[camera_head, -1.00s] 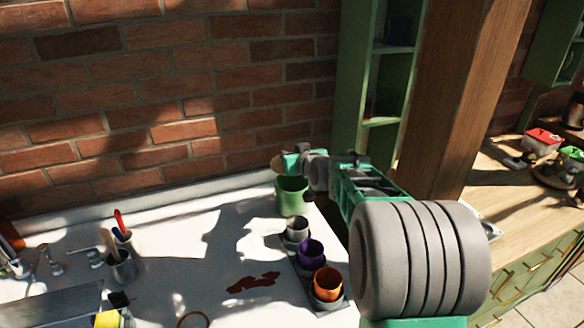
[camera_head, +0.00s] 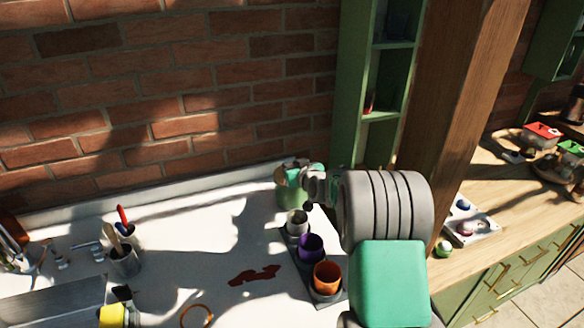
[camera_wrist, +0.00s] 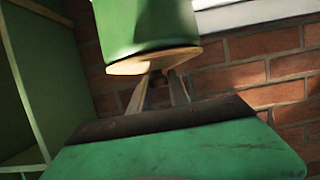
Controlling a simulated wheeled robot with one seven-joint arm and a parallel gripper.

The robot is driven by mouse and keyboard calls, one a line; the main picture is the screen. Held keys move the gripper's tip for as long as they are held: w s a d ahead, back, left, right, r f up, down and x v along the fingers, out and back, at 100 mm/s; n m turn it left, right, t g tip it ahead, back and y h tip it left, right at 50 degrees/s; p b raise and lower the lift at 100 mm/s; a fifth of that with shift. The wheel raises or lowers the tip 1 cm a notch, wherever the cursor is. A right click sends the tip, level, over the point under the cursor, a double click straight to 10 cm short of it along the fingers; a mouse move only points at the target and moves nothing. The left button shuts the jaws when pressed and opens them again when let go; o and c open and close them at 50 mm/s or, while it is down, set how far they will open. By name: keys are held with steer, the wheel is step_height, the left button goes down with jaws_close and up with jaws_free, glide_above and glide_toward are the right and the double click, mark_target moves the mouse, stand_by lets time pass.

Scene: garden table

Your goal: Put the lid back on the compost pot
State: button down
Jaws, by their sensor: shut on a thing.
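The green compost pot (camera_head: 290,195) stands at the back of the white table near the wall, partly hidden by my gripper (camera_head: 294,172). The wrist view is upside down, with the pot (camera_wrist: 145,22) hanging from the top. The round tan lid (camera_wrist: 150,62) lies across the pot's mouth there, close against the rim. I cannot tell whether a thin gap is left or whether it sits fully flat. My gripper (camera_wrist: 160,92) is shut on the lid from its outer side; the exact grip point is dark. In the head view the lid is mostly hidden by the gripper.
A row of white (camera_head: 297,222), purple (camera_head: 311,247) and orange (camera_head: 327,278) pots stands just in front of the compost pot. A tool cup (camera_head: 123,262) is at the left. The brick wall and green shelf (camera_head: 352,95) are close behind.

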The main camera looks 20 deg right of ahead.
steer(key=shift+f, duration=0.2)
steer(key=c, duration=1.2)
jaws_free()
steer(key=shift+c, duration=0.2)
steer(key=shift+r, duration=0.2)
steer(key=b+v, duration=0.2)
steer(key=v, duration=1)
steer(key=s+a+f+n+g+y, duration=0.1)
steer(key=s+a+g, duration=0.3)
steer(key=s+a, duration=0.45)
steer(key=s+a+f+g, duration=0.2)
steer(key=s+a+g, duration=0.1)
steer(key=s, duration=0.6)
steer(key=s+a+f+g+h, duration=0.1)
steer(key=s+a+g, duration=0.2)
steer(key=s, duration=0.6)
steer(key=shift+a+f+m, duration=0.2)
steer(key=shift+f+m, duration=0.15)
steer(key=shift+m, duration=0.05)
